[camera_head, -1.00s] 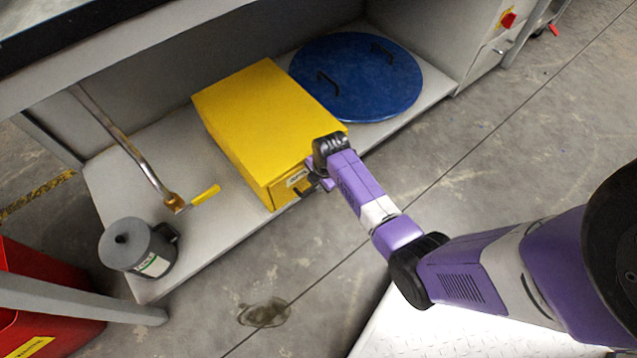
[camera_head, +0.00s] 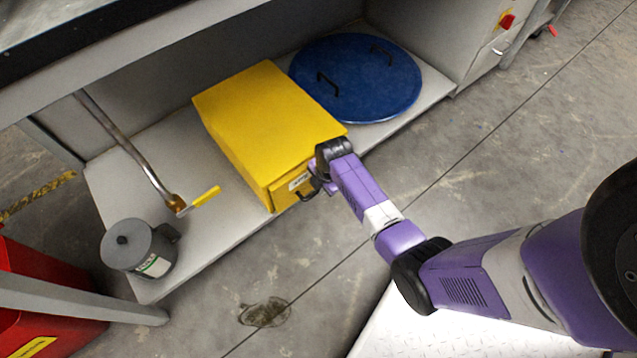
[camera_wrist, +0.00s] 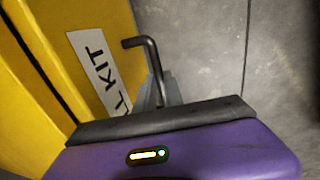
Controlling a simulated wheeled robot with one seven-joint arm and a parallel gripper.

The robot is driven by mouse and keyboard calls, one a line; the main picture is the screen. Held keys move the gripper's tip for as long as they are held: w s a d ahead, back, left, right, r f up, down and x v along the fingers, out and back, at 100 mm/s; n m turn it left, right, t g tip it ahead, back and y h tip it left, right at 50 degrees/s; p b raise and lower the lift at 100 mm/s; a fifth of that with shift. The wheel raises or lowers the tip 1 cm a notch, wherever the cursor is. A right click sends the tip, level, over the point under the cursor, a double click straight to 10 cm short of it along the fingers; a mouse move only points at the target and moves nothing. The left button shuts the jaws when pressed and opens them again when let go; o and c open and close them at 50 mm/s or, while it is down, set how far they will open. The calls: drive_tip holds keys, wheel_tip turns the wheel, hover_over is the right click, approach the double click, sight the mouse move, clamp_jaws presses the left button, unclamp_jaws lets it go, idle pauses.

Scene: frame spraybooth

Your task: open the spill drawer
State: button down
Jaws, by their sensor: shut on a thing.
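The spill drawer is in the front of a yellow box (camera_head: 265,120) on the low shelf. Its yellow front (camera_head: 287,190) bears a white label, partly readable as "KIT" in the wrist view (camera_wrist: 100,70). A dark bent handle (camera_head: 305,196) stands out from this front; it also shows in the wrist view (camera_wrist: 152,62), where its lower part runs behind my gripper's body. My gripper (camera_head: 317,184) is at the drawer front, shut on the handle. Its fingertips are mostly hidden. A dark seam shows beside the drawer front in the wrist view; how far out the drawer stands is unclear.
A blue round lid (camera_head: 355,77) with handles lies right of the box. A grey can (camera_head: 138,249) and a pipe with a yellow lever (camera_head: 206,196) are to the left. A red bin (camera_head: 45,290) stands front left. Floor before the drawer is clear.

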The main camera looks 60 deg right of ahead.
drive_tip(key=s+a+p, duration=0.3)
drive_tip(key=s+p, duration=0.2)
drive_tip(key=s, duration=0.6)
drive_tip(key=s+a+p, duration=0.3)
drive_tip(key=s+p, duration=0.2)
drive_tip(key=s, duration=0.5)
drive_tip(key=shift+s+a+p, duration=0.15)
drive_tip(key=shift+s+p, duration=0.2)
drive_tip(key=c, duration=1.6)
unclamp_jaws()
drive_tip(key=shift+o, duration=0.7)
wheel_tip(320, 180, up, 8)
drive_tip(key=s+p, duration=0.1)
drive_tip(key=p, duration=0.2)
drive_tip(key=shift+s+a+f+p, duration=0.2)
drive_tip(key=shift+s+p, duration=0.05)
drive_tip(key=shift+p, duration=0.05)
